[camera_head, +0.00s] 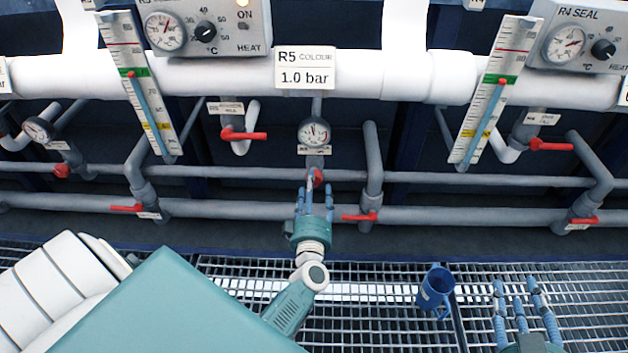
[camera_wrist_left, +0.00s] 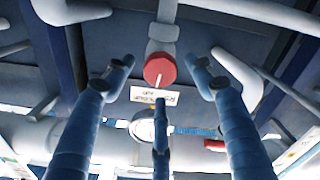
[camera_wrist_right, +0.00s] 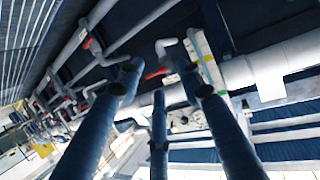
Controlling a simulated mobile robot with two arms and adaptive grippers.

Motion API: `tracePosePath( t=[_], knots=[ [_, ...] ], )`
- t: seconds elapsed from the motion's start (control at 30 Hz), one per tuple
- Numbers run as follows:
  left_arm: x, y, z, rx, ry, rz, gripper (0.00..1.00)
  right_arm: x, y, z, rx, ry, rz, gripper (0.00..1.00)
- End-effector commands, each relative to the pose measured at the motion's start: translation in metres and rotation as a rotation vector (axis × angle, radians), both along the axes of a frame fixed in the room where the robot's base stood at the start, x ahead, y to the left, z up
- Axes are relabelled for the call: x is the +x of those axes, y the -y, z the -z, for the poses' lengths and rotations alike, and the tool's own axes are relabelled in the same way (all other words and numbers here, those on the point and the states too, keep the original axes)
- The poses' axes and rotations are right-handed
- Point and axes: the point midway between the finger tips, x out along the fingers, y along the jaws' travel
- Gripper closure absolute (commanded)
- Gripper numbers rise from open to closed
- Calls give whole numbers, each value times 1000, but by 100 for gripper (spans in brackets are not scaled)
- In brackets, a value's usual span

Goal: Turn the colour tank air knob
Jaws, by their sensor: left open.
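The colour tank air knob is a round red knob (camera_head: 316,177) on the grey pipe, below a pressure gauge (camera_head: 314,132) and the white sign reading R5 COLOUR 1.0 bar (camera_head: 305,68). My left gripper (camera_head: 315,190) is open with its blue fingers pointing up at the knob. In the left wrist view the red knob (camera_wrist_left: 160,70), with a white mark, sits between and beyond the spread fingers (camera_wrist_left: 160,88). I cannot tell whether any finger touches it. My right gripper (camera_head: 520,290) is open and empty at the lower right, away from the pipes.
Red-handled valves (camera_head: 243,135) sit on the pipes to both sides; one red lever (camera_head: 360,217) is close right of my left gripper. Scales (camera_head: 140,85) and heater boxes (camera_head: 205,27) hang above.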

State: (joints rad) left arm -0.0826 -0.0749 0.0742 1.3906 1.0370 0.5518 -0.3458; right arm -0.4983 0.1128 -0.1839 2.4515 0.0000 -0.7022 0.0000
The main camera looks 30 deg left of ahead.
Motion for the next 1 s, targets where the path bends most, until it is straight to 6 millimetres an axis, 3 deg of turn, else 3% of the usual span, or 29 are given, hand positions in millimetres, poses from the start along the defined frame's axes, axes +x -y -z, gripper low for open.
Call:
tracePosePath(
  t=[0.1, 0.33, 0.73, 0.97, 1.0],
  knots=[
    [16, -10, 1, 1, 2, -1, 45, 9, -5, -20, 25, 99, -6, 63],
    [32, -20, 1, 0, 0, -1, 45, 16, -11, -51, 56, 228, -15, 63],
    [37, -23, 0, 1, -1, -1, 45, 17, -12, -60, 66, 264, -17, 63],
    [36, -23, 0, 1, -1, -1, 89, 17, -12, -60, 66, 263, -17, 63],
    [36, -23, 0, 1, -1, -1, 90, 17, -12, -60, 66, 263, -17, 63]
  ],
)
